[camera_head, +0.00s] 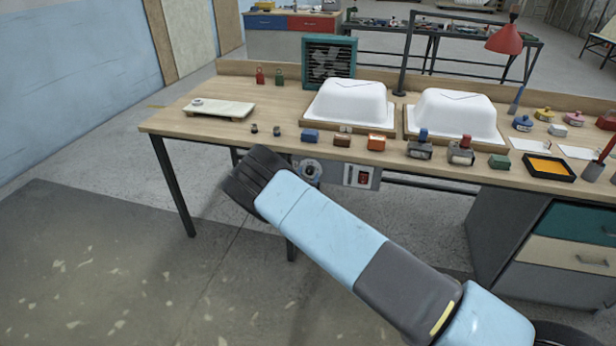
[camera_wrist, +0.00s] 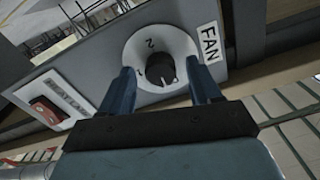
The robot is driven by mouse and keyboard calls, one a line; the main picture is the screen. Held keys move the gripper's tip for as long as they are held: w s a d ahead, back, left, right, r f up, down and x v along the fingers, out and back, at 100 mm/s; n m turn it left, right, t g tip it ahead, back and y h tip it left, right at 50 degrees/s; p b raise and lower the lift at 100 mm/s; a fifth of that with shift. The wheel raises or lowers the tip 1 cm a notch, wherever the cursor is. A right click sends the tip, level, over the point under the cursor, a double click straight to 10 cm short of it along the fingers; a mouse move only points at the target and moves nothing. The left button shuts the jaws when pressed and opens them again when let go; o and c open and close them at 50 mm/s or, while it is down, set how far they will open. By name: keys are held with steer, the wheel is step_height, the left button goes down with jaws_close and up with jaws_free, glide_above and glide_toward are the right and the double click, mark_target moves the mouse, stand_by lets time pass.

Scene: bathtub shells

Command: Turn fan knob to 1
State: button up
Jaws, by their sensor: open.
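The fan knob (camera_wrist: 160,70) is black and sits on a round white dial beside a white FAN label (camera_wrist: 209,43). A "2" shows on the dial, with another mark close to the knob that I cannot read surely; the pointer's exact setting is unclear. My gripper (camera_wrist: 162,67) is open, with one blue finger on each side of the knob in the wrist view. I cannot tell whether either finger touches it. In the head view the dial (camera_head: 308,168) shows on the bench's front edge, just beyond my arm; the fingertips are hidden there.
A red switch (camera_wrist: 46,112) is on the same panel, and also shows in the head view (camera_head: 363,177). The workbench (camera_head: 200,125) above carries two white tub shells (camera_head: 347,103) (camera_head: 452,113), small coloured blocks and a teal fan (camera_head: 329,62). The floor at left is clear.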

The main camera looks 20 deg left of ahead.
steer(key=shift+w, duration=0.2)
steer(key=c, duration=1)
